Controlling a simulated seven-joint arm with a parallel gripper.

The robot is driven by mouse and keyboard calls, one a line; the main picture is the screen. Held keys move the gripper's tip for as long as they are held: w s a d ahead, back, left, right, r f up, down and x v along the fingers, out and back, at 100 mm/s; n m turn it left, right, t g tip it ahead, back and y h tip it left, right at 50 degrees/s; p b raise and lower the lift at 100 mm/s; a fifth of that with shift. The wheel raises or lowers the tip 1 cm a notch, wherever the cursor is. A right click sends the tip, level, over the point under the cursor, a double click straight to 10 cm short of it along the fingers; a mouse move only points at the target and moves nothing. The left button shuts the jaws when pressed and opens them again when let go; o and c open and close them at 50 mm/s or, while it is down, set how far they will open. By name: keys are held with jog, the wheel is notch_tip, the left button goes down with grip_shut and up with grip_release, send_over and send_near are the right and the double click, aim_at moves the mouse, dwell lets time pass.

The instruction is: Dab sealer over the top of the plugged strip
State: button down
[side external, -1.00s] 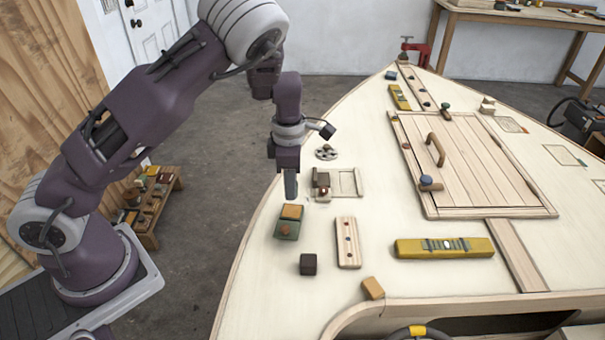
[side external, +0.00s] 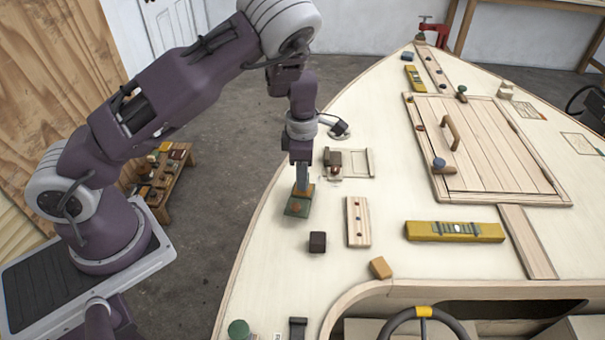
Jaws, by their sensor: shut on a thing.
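My gripper (side external: 303,186) points down, shut on a small orange-tan block (side external: 305,192) at the back of a green tray (side external: 291,210). An orange-brown patch shows in the tray in front of the block. I cannot tell whether the block still touches the tray. A pale wooden strip (side external: 357,229) with a row of dark round spots lies on the deck to the right of the tray. It is apart from my gripper. A second, longer strip (side external: 431,68) with dark spots lies at the far end of the deck; I cannot tell which strip the task means.
A dark cube (side external: 318,242) stands between tray and strip, nearer the camera. A tan block (side external: 380,268) and a yellow level (side external: 455,232) lie farther right. A low wooden frame (side external: 357,163) lies behind the strip. A planked hatch (side external: 480,150) with a handle fills the right.

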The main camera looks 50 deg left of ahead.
jog(key=shift+f, duration=0.6)
dwell(1.1)
jog(key=shift+r, duration=3.6)
